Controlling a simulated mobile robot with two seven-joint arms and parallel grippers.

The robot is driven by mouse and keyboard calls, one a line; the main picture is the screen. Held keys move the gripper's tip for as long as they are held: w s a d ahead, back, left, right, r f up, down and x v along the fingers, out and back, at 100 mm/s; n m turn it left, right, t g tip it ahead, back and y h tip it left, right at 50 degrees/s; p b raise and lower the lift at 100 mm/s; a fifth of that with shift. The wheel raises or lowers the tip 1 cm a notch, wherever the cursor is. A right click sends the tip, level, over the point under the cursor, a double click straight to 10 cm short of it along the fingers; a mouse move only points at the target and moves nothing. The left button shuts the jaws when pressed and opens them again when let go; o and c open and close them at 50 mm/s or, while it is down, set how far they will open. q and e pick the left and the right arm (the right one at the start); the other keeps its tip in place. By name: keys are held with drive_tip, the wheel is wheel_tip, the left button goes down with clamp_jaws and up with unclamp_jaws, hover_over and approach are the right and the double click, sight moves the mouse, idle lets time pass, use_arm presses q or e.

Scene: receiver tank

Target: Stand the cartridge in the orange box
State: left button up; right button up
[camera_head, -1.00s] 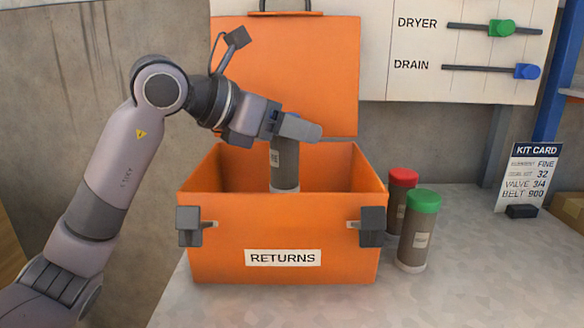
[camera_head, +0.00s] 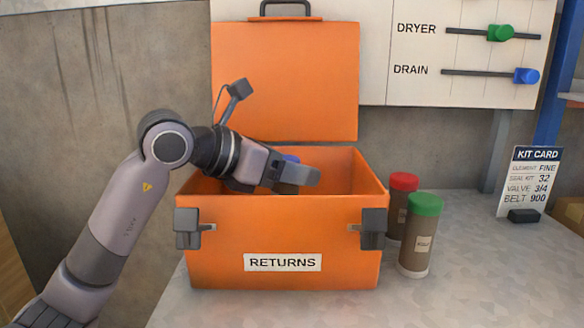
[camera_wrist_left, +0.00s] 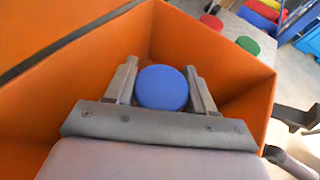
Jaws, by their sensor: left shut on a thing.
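The orange box (camera_head: 220,250), labelled RETURNS, stands on the bench with its lid up. My left gripper (camera_head: 300,178) reaches down inside the box opening. It is shut on the cartridge, whose blue cap (camera_wrist_left: 162,87) sits between the two fingers in the left wrist view. In the head view only a bit of the blue cap (camera_head: 290,159) shows behind the gripper. The cartridge's body is hidden by the box's front wall, so I cannot tell whether it touches the box floor. My right gripper is not in view.
A green-capped cartridge (camera_head: 420,240) and a red-capped cartridge (camera_head: 400,205) stand just right of the box. A kit card (camera_head: 530,180) stands farther right. Slider panels for DRYER and DRAIN (camera_head: 460,50) hang behind. The bench at the right front is clear.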

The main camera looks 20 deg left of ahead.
use_arm(q)
drive_tip(key=shift+f, duration=0.35)
drive_tip(key=o, duration=1.1)
drive_tip(key=shift+r, duration=0.15)
drive_tip(key=shift+r+p, duration=0.55)
drive_tip(key=shift+r, duration=0.2)
drive_tip(key=v, duration=1.2)
drive_tip(key=shift+f+b, duration=0.2)
drive_tip(key=shift+b, duration=0.25)
